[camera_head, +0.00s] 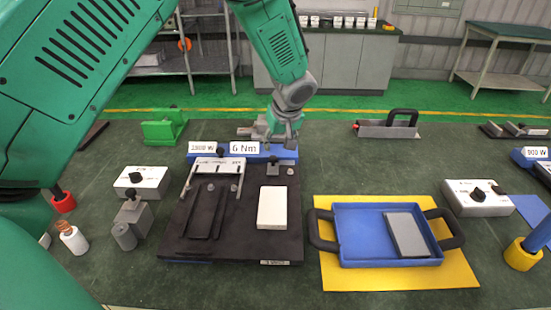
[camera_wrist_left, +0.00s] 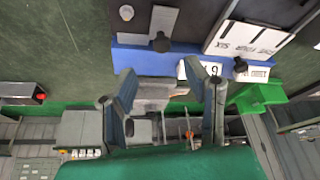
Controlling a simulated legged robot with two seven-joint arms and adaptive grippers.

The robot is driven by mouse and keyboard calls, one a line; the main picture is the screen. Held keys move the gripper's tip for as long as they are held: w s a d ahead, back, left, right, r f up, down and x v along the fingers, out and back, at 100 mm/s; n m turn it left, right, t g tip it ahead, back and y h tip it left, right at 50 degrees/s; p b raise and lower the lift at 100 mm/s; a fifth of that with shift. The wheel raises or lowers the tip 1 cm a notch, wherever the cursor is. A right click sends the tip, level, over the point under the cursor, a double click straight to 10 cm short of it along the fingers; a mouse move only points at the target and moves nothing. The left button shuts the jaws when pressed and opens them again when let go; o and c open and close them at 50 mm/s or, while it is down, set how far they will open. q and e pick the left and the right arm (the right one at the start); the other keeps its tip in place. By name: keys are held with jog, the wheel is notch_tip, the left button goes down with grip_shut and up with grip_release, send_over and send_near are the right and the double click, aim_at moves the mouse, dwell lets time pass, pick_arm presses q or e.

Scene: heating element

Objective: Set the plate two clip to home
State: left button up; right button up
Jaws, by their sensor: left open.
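A dark heating board (camera_head: 235,235) lies on the table with a blue block (camera_head: 286,153) along its back edge. A small grey clip (camera_head: 273,170) with a black knob stands at the back right of the board. In the left wrist view the grey clip plate (camera_wrist_left: 160,22) and its knob lie just beyond the fingertips. A larger white bracket clip (camera_head: 215,165) with a knob is to its left. I cannot read which one is plate two. My left gripper (camera_head: 283,137) is open and empty behind the small clip, apart from it. My right gripper is not in view.
A white block (camera_head: 272,208) lies on the board. Labels reading 6 Nm (camera_head: 244,148) and a wattage stand behind. A blue tray (camera_head: 345,260) on a yellow mat is at right. White control boxes (camera_head: 143,182) flank the board. A green fixture (camera_head: 163,127) stands behind left.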

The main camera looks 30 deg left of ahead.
aim_at(272, 157)
pick_arm(q)
jog(key=x, duration=0.5)
jog(key=a+x, duration=0.1)
jog(key=x, duration=0.1)
jog(key=shift+f, duration=0.15)
jog(key=shift+w+d+f, duration=0.1)
jog(key=shift+d+f, duration=0.1)
jog(key=shift+f, duration=0.3)
jog(key=shift+d, duration=0.25)
jog(key=shift+a+f, duration=0.15)
jog(key=shift+a, duration=0.3)
grip_shut()
